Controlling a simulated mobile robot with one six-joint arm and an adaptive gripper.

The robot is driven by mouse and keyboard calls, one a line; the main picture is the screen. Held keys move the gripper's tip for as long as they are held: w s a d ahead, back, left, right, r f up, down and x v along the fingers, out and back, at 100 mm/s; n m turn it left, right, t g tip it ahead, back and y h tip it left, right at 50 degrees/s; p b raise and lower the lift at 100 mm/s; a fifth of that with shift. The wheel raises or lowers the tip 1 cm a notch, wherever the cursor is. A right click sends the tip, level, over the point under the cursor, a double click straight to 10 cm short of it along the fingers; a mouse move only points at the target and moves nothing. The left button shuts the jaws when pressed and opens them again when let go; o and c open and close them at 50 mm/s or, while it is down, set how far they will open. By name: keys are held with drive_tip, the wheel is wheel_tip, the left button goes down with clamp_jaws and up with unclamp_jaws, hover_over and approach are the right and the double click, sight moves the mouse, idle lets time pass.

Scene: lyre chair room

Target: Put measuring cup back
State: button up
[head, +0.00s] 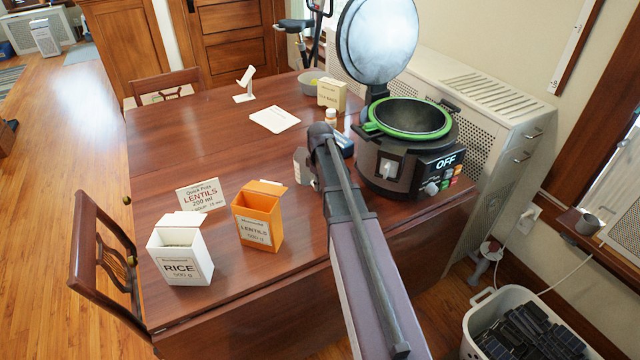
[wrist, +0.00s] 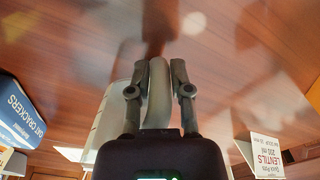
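In the wrist view, my gripper (wrist: 160,66) has its two fingers closed on a pale curved handle. The handle seems to belong to a whitish cup (wrist: 112,118) beside the left finger, which I take to be the measuring cup; its inside is hidden. Reddish-brown wood fills the view behind. In the head view my arm covers most of the gripper; a pale grey piece (head: 303,165) shows left of it above the table. A white rice box (head: 180,258) and an orange lentils box (head: 257,222) stand open at the front left of the table (head: 180,125).
The cooker (head: 400,160) stands lid up at the table's right, reading OFF. A lentils card (head: 200,195), white sheet (head: 274,119), small tan box (head: 331,95) and bowl (head: 312,83) are on the table. The blue oat crackers box (wrist: 18,110) is at left in the wrist view.

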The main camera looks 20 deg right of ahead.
drive_tip(key=shift+o, duration=1.4)
drive_tip(key=shift+r, duration=0.15)
wheel_tip(320, 180, up, 12)
drive_tip(key=p, duration=1.2)
drive_tip(key=shift+s, duration=0.1)
